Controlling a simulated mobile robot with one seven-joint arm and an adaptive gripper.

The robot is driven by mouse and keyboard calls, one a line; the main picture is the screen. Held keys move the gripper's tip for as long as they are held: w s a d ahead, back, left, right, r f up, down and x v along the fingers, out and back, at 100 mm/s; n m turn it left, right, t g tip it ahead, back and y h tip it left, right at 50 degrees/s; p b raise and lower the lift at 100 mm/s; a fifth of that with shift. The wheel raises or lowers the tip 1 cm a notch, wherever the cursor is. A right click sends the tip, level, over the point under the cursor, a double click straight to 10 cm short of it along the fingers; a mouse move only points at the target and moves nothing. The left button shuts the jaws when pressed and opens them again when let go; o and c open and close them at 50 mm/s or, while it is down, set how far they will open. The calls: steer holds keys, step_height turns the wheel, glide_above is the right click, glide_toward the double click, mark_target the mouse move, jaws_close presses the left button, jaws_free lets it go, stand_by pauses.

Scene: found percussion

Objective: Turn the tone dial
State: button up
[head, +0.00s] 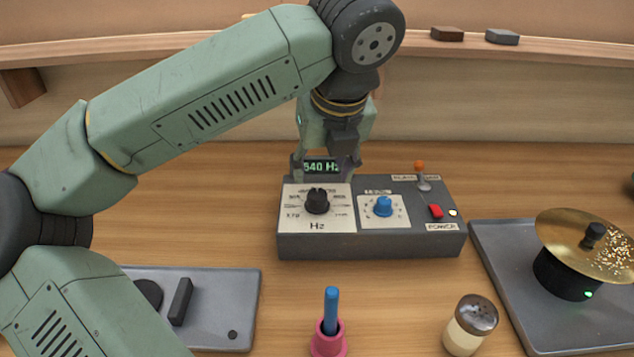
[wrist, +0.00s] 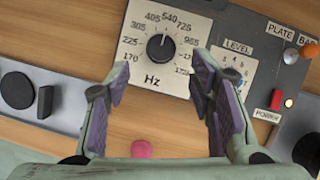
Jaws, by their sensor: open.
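The tone dial (head: 317,201) is a black knob on a white Hz scale plate at the left of the grey control box (head: 372,246). In the wrist view the knob (wrist: 160,47) has its white mark toward 540. The green display (head: 321,167) at the back of the box reads 540 Hz. My gripper (head: 325,163) is open and empty, with its fingers over the back of the box, partly framing the display. In the wrist view the fingertips (wrist: 158,82) are apart and the knob shows beyond and between them, not touched.
A blue LEVEL knob (head: 383,206), an orange-tipped switch (head: 422,178) and a red POWER switch (head: 436,211) share the box. A brass plate (head: 575,236) stands on the right tray (head: 500,255). A shaker (head: 470,322), a pink holder (head: 328,341) and a left tray (head: 225,290) are in front.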

mark_target(317, 194)
steer(key=p+x, duration=0.1)
steer(key=x, duration=0.7)
steer(key=shift+p, duration=0.35)
steer(key=c, duration=1.1)
